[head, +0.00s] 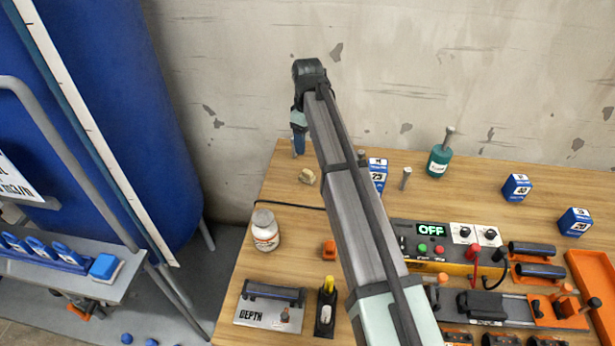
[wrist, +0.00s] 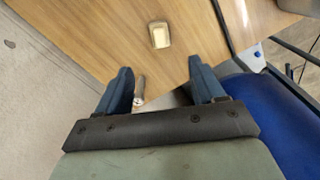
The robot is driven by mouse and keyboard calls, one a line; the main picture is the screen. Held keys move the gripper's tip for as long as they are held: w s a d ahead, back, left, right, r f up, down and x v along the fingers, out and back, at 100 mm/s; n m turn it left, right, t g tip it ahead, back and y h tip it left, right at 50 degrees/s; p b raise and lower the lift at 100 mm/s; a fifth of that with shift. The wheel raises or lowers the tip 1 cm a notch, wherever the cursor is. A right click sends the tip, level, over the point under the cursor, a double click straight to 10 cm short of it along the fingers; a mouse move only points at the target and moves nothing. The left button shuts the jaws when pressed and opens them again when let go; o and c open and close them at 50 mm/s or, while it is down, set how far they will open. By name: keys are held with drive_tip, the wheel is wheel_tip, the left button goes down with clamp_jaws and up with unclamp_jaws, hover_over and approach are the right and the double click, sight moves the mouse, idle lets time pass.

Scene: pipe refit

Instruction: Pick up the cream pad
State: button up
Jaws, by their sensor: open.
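The cream pad (head: 307,177) lies on the wooden bench near its back left corner. In the wrist view the pad (wrist: 159,36) is a small pale block with a tan edge, lying flat beyond the fingertips. My gripper (head: 299,146) is above the bench's back left edge, just behind and left of the pad in the head view. In the wrist view my gripper (wrist: 161,70) shows two blue fingers spread wide, with the pad apart from them. Nothing is held.
A grey bolt-like piece (wrist: 139,92) shows beside the left finger in the wrist view. A black cable (head: 288,204) runs in front of the pad. The wood around the pad is clear.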

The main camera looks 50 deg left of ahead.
sight(307, 171)
wheel_tip(307, 171, down, 14)
drive_tip(key=shift+r, duration=0.25)
drive_tip(key=c, duration=1.1)
